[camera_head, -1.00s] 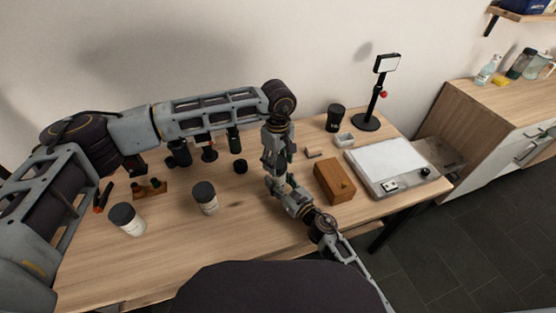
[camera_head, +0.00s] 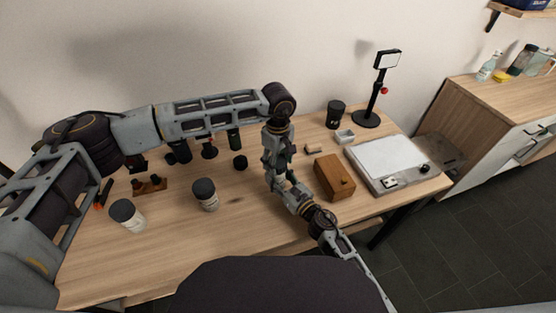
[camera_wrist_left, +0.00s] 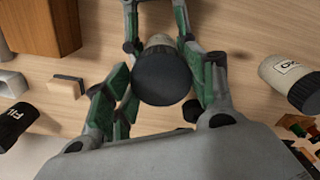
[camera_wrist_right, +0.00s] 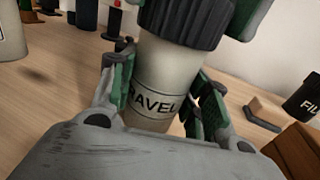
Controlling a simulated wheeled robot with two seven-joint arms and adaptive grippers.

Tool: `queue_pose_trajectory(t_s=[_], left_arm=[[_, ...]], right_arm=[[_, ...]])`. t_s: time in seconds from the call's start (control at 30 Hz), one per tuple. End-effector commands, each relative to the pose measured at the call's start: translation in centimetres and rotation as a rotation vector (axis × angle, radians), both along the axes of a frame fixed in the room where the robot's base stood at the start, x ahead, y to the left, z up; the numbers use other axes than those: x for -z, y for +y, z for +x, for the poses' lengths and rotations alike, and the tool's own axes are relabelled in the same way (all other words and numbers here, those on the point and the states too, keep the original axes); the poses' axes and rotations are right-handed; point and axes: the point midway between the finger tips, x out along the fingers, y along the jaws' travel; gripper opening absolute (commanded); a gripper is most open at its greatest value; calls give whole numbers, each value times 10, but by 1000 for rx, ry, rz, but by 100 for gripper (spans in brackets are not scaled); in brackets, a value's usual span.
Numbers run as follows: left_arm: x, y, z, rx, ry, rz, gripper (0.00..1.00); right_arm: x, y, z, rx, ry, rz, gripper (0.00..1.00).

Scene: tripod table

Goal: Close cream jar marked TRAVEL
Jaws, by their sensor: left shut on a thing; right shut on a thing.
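The cream jar marked TRAVEL (camera_wrist_right: 155,90) is pale with black lettering. It stands upright between the fingers of my right gripper (camera_wrist_right: 152,98), which is shut on its body. Its black ribbed lid (camera_wrist_right: 178,20) sits on top, and it also shows in the left wrist view (camera_wrist_left: 163,78). My left gripper (camera_wrist_left: 165,85) reaches down from above and is shut on this lid. I cannot tell how tightly the lid is seated. In the head view, my left gripper (camera_head: 276,163) and right gripper (camera_head: 287,188) meet and mostly hide the jar.
Two more black-lidded jars (camera_head: 206,196) (camera_head: 127,216) stand to the left. A loose black cap (camera_head: 240,162) lies behind. A wooden box (camera_head: 334,178) is close right, with a white-topped device (camera_head: 388,162) beyond. A dark cup (camera_head: 336,114) stands behind. The front table area is clear.

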Motion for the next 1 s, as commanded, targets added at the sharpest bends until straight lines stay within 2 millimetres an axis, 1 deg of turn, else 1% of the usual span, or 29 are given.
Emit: queue_pose_trajectory(t_s=[0.37,1.0], left_arm=[[0,0,0,0,0,0,45],[7,0,0,0,0,0,45]], right_arm=[[0,0,0,0,0,0,4],[0,0,0,0,0,0,4]])
